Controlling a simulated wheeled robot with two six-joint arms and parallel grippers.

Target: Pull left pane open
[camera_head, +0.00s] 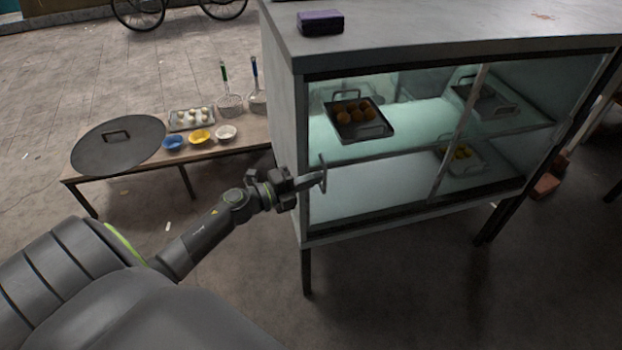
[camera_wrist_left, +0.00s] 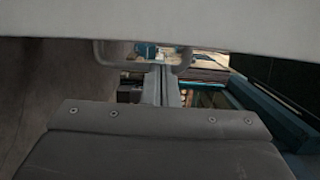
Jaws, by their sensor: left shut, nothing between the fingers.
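The glass-fronted cabinet (camera_head: 283,130) stands in the centre and right of the head view. Its left pane (camera_head: 385,185) covers the left part of the front, with a dark upright handle (camera_head: 323,168) near its left edge. My left gripper (camera_head: 318,180) is at this handle, with its fingers shut and nothing held between them. Whether the fingers touch the handle I cannot tell. In the left wrist view the shut fingers (camera_wrist_left: 164,85) point away, and a pale bar crosses the top. My right gripper is not in view.
Inside the cabinet are trays with round orange food (camera_head: 360,115). A purple block (camera_head: 320,22) lies on top. To the left, a low wooden table (camera_head: 225,147) holds a round dark lid (camera_head: 118,145), bowls and strainers. The floor before the cabinet is clear.

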